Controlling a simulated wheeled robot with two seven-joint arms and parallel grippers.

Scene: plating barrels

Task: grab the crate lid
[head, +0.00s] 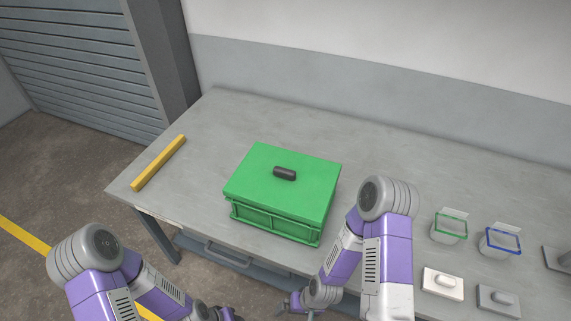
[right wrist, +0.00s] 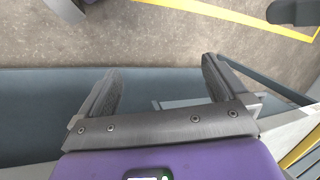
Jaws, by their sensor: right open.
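The green crate (head: 276,224) stands on the grey table with its green lid (head: 262,162) on top. A short black handle (head: 285,173) sits in the middle of the lid. My right gripper (head: 298,304) is low in the head view, in front of the table edge and below the crate, apart from it. In the right wrist view my right gripper (right wrist: 160,88) has its two fingers spread with nothing between them. My left arm comes in at the lower left of the head view, and its fingers are not clearly visible there.
A yellow bar (head: 158,162) lies on the table (head: 400,150) at the left. At the right stand a green-rimmed container (head: 449,228) and a blue-rimmed container (head: 501,241), with a white lid (head: 443,284) and a grey lid (head: 498,300) in front. The table behind the crate is clear.

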